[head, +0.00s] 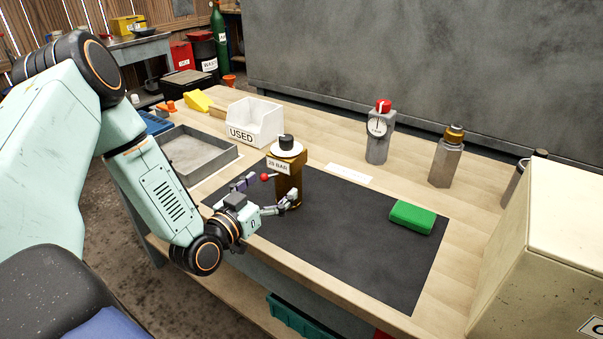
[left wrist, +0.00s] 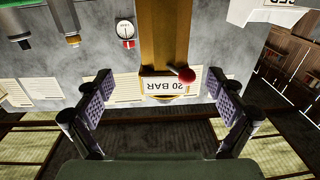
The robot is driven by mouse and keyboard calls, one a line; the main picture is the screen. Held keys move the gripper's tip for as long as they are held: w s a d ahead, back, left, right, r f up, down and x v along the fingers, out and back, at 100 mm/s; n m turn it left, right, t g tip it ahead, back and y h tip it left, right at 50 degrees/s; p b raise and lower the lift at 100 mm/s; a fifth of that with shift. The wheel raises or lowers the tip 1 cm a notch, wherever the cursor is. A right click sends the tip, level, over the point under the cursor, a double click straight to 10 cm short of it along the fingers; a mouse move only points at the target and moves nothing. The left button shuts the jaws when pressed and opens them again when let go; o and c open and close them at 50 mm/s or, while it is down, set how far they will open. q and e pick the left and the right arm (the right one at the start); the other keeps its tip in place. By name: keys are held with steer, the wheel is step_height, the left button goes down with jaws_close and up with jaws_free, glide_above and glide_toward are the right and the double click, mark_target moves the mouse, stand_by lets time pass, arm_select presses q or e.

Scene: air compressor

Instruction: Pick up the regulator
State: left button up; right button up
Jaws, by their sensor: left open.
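The regulator (head: 287,182) looks like an upright brass body with a black knob, a white disc, a "20 BAR" label and a small red ball. It stands near the back left edge of the dark mat. My left gripper (head: 266,196) is open beside its front left side, with the fingers spread toward the body. In the left wrist view the picture is upside down, and the brass body (left wrist: 163,35) lies beyond and between the two open fingers (left wrist: 160,92). Whether a finger touches it cannot be told. My right gripper is not in view.
The dark mat (head: 345,240) holds a green block (head: 412,217) at right. A white "USED" bin (head: 256,122) and grey tray (head: 197,155) are at left. A gauge unit (head: 378,140) and grey bottle (head: 446,160) stand behind. A beige box (head: 545,250) blocks the right.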

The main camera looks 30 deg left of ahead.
mark_target(277, 174)
arm_select(q)
steer(key=shift+w+a+f, duration=0.15)
steer(key=shift+w+a, duration=0.05)
steer(key=shift+a, duration=0.2)
steer(key=shift+w+a, duration=0.2)
steer(key=shift+w+d+b, duration=0.2)
steer(key=shift+w+b, duration=0.1)
steer(key=shift+w+d+r+b, duration=0.3)
steer(key=shift+w+d+r, duration=0.2)
steer(key=shift+w, duration=0.3)
steer(key=w, duration=0.1)
steer(key=w+a+b, duration=0.1)
steer(key=w, duration=0.1)
steer(key=shift+w, duration=0.6)
steer(key=shift+w+d+r, duration=0.2)
steer(key=shift+d+r, duration=0.05)
steer(key=shift+d, duration=0.1)
steer(key=shift+a+f, duration=0.15)
steer(key=shift+a, duration=0.1)
steer(key=shift+c, duration=1.9)
steer(key=shift+d, duration=0.2)
steer(key=c, duration=0.5)
steer(key=shift+a, duration=0.15)
steer(key=shift+c, duration=1.3)
steer(key=c, duration=0.7)
